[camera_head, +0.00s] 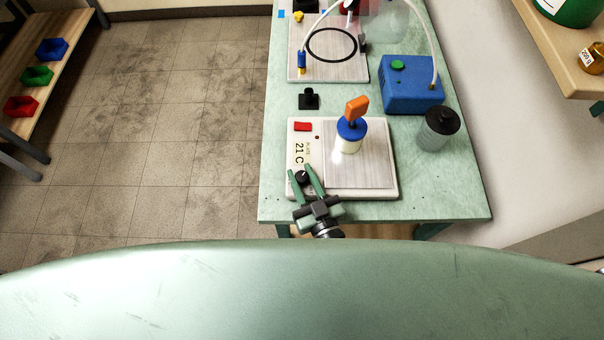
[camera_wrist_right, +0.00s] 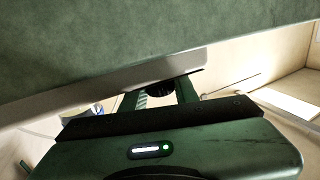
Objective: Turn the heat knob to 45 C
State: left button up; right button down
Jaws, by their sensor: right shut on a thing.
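The hot plate (camera_head: 377,187) stands at the near end of the green table, with a grey square top and a white housing. Its display reads 21 C. The black heat knob (camera_head: 302,179) is at its near left corner. My right gripper (camera_head: 306,174) is over that corner, its two green fingers on either side of the knob and shut on it. In the right wrist view the dark knob (camera_wrist_right: 159,88) shows between the fingers (camera_wrist_right: 160,95), partly hidden. My left gripper is not in view.
A jar (camera_head: 348,143) with a blue lid and orange piece stands on the plate. A red switch (camera_head: 303,127) is on the housing. A blue pump box (camera_head: 411,98), a dark-lidded clear jar (camera_head: 437,130) and a small black part (camera_head: 309,99) are nearby.

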jog(key=shift+y, duration=0.3)
jog(key=c, duration=1.1)
grip_release()
jog(key=shift+s, duration=0.1)
jog(key=shift+s+d+f, duration=0.1)
jog(key=shift+s+d, duration=0.05)
jog(key=shift+s, duration=0.15)
jog(key=b+v, duration=0.2)
jog(key=v, duration=0.5)
jog(key=shift+r, duration=0.2)
